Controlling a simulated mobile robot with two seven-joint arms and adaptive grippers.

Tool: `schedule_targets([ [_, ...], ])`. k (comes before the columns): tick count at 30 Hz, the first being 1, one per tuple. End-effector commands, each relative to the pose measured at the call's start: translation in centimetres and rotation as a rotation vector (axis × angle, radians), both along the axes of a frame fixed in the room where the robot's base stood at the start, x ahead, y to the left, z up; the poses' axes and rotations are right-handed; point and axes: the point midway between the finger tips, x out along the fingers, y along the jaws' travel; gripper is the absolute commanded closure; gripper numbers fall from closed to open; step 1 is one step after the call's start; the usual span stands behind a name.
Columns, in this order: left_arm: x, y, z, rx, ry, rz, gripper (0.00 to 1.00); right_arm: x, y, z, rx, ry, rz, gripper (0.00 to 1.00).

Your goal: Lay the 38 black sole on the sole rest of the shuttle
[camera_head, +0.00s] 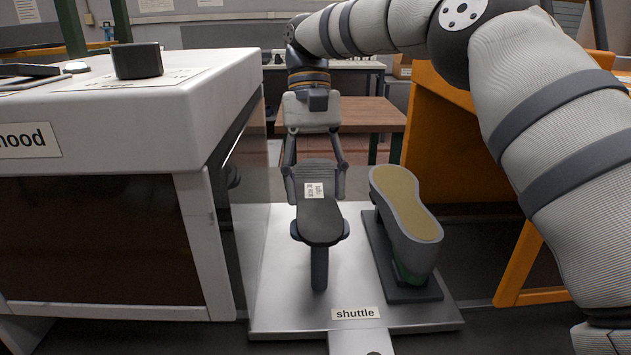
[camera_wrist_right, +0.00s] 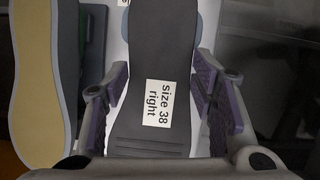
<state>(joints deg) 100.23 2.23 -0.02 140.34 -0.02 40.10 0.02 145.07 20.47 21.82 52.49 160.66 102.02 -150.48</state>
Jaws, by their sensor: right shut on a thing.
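The black sole (camera_head: 321,222) lies roughly level above the sole rest (camera_head: 319,266) of the shuttle (camera_head: 276,305). I cannot tell whether sole and rest touch. The rest's post shows below the sole, and its side supports stick out on both sides. The sole's white label reads "size 38 right" in the right wrist view, where the sole (camera_wrist_right: 153,55) runs between the fingers. My right gripper (camera_head: 315,184) is shut on the sole's far end, one finger on each side. My left gripper is out of view.
A grey shoe last with a tan bottom facing up (camera_head: 408,203) stands on a dark base on the shuttle's right side. A white hood (camera_head: 110,130) stands close at left. An orange frame (camera_head: 435,130) is at right, behind my right arm.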

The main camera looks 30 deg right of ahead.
Motion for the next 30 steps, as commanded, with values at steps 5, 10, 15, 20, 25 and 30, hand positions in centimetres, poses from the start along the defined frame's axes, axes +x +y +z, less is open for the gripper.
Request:
schedule_targets([
  [5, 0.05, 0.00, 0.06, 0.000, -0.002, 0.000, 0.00, -0.04, 0.01, 0.06, 0.004, -0.002, -0.001, 0.73],
  [10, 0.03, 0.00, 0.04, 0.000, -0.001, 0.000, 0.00, -0.02, 0.02, 0.06, 0.000, -0.001, 0.000, 0.73],
  [15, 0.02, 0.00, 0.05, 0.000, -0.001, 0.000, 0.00, -0.03, 0.03, 0.01, 0.001, 0.000, 0.000, 0.73],
  [20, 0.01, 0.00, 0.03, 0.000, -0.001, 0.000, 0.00, -0.03, 0.03, -0.28, 0.002, 0.000, 0.001, 0.73],
  [25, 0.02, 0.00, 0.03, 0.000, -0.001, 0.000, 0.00, -0.02, 0.03, -0.29, 0.000, 0.000, 0.000, 0.73],
  [30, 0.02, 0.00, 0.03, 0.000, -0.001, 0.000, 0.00, -0.01, 0.03, -0.27, 0.000, -0.001, 0.000, 0.37],
])
